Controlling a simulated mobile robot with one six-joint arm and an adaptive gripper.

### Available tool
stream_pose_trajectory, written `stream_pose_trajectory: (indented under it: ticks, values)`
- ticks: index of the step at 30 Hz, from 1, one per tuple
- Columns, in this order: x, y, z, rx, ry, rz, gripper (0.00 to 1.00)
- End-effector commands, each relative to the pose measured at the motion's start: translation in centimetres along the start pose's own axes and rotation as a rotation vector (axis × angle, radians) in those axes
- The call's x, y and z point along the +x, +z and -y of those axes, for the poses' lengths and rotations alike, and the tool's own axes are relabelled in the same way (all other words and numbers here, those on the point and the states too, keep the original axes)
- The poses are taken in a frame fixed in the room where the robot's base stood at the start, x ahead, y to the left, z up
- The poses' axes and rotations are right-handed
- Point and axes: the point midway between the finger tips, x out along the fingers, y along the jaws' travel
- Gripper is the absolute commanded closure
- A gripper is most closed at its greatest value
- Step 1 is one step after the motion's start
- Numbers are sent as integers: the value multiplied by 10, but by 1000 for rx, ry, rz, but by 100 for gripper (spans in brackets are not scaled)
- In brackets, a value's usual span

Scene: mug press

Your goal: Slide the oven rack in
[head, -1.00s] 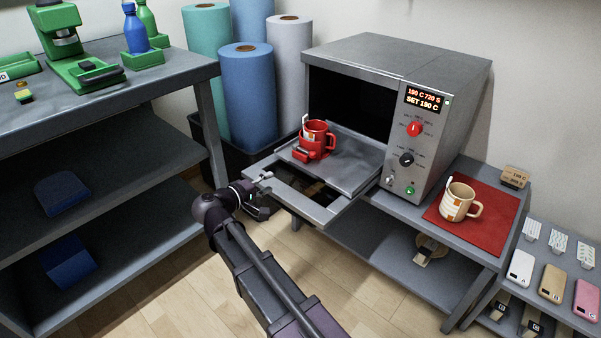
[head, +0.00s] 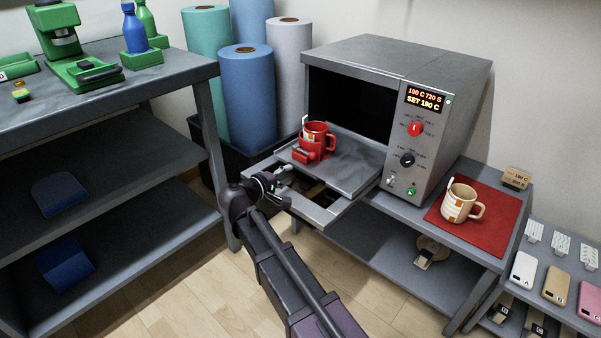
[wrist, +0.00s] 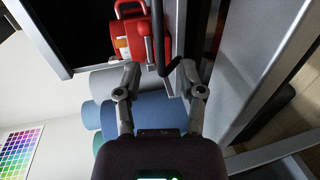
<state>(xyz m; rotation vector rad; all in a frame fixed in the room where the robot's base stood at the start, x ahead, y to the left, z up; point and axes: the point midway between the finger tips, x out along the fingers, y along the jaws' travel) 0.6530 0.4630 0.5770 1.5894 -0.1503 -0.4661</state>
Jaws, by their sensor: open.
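The grey oven rack (head: 352,177) is pulled out of the open front of the grey oven (head: 400,70). A red mug (head: 318,134) in a red clamp stands upright on the rack; red parts of it also show in the wrist view (wrist: 128,38). My gripper (head: 284,176) is at the rack's front left corner and hides part of it. In the wrist view my gripper (wrist: 158,75) is open, with a dark bar running between its fingertips. Whether the fingers touch the rack, I cannot tell.
A cream and orange mug (head: 461,203) stands on a red mat (head: 500,222) right of the oven. Fabric-like rolls (head: 248,95) stand behind the rack at left. A grey shelf unit (head: 130,170) is close on the left. The oven's display (head: 426,98) reads SET 190 C.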

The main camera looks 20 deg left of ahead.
Motion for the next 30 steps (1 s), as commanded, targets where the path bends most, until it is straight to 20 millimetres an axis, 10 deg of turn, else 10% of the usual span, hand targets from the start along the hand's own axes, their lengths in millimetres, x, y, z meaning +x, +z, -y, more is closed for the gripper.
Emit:
stream_pose_trajectory:
  ticks: [12, 26, 30]
  values:
    - [54, 0, 1, -1, 0, 0, 49]
    - [61, 0, 0, -1, 0, 0, 49]
    - [61, 0, 0, 0, 0, 0, 84]
